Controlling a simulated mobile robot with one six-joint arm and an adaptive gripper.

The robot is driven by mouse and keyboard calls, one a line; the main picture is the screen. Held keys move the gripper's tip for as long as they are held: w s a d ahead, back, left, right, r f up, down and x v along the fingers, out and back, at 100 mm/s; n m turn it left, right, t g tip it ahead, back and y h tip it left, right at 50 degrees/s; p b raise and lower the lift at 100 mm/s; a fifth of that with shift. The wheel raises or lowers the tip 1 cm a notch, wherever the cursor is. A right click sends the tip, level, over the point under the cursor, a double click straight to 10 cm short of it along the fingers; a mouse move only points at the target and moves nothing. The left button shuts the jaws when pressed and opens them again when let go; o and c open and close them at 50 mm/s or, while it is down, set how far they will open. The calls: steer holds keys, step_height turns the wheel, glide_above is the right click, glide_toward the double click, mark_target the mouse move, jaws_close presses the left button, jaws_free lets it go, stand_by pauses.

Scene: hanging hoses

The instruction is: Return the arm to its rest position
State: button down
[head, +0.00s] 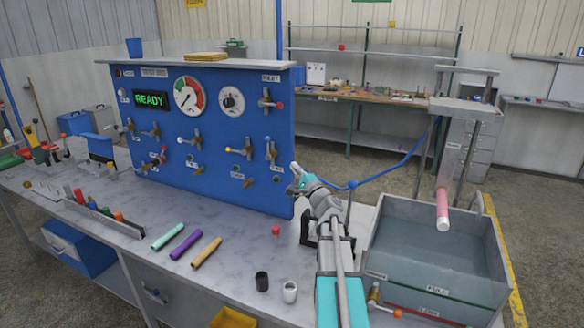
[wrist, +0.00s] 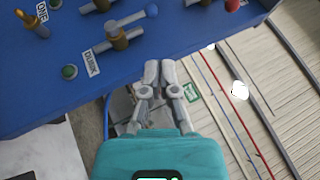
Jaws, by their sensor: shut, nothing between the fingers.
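My gripper (head: 298,172) is in front of the lower right edge of the blue panel (head: 207,195) in the head view, its fingers pointing up and left. In the wrist view my gripper (wrist: 158,66) is shut with nothing between the fingertips. The arm rises from the right front of the bench, beside the tank. The panel carries a green READY display (head: 151,99), a gauge (head: 189,96) and several valve handles.
Hoses in mint (head: 168,237), purple (head: 186,244) and tan (head: 206,252) lie on the bench. A blue hose (head: 395,170) runs behind.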

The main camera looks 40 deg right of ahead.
steer(key=shift+a, duration=0.15)
stand_by(0.4)
steer(key=a+f+n+g+y, duration=0.3)
steer(key=a+f+n+g, duration=0.15)
steer(key=a, duration=0.55)
steer(key=a+f+n+g+y, duration=0.3)
steer(key=a+n, duration=0.2)
steer(key=a, duration=0.4)
steer(key=a+f+n+g+y, duration=0.3)
steer(key=a+f+n, duration=0.1)
steer(key=a, duration=0.6)
steer(key=s+a+f+n+g+h, duration=0.1)
steer(key=s+a+f+n+g, duration=0.3)
steer(key=s+a+f+g, duration=0.35)
steer(key=s+a+f+n+g+h, duration=0.3)
steer(key=s+f+g+h, duration=0.1)
steer(key=s+h, duration=0.3)
steer(key=shift+s+a+f+h+p, duration=0.3)
steer(key=shift+s+f+p, duration=0.15)
steer(key=shift+s+f, duration=0.4)
steer(key=shift+s+r, duration=0.1)
steer(key=shift+d, duration=0.1)
